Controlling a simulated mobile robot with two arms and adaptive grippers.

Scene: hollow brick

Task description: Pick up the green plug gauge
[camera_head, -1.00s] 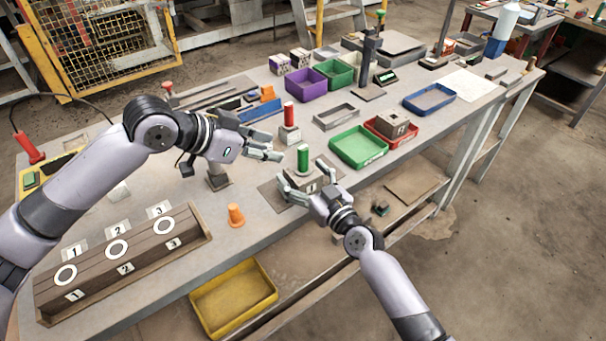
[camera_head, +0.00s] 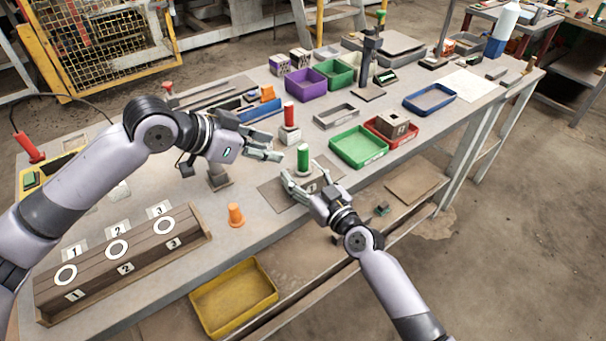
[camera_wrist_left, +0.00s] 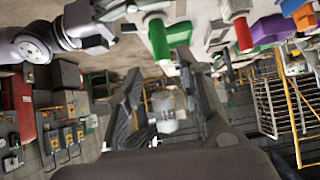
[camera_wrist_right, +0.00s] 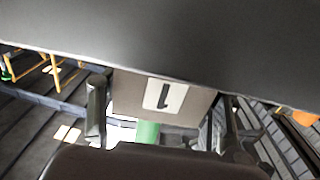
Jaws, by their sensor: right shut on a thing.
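The green plug gauge (camera_head: 303,158) stands upright in a grey block marked 1 (camera_head: 311,187), on a dark mat near the table's front edge. My right gripper (camera_head: 300,180) is shut on that block, below the green handle. In the right wrist view the block (camera_wrist_right: 160,100) sits between the two fingers, with part of the green gauge (camera_wrist_right: 147,132) beyond it. My left gripper (camera_head: 279,148) is open and empty, above and to the left of the green gauge. The gauge also shows in the left wrist view (camera_wrist_left: 158,40), beside the left fingers.
A red gauge (camera_head: 289,115) stands on a pale block behind the left fingers. Green (camera_head: 360,160) and red trays lie to the right, the red one holding a hollow brick (camera_head: 393,125).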

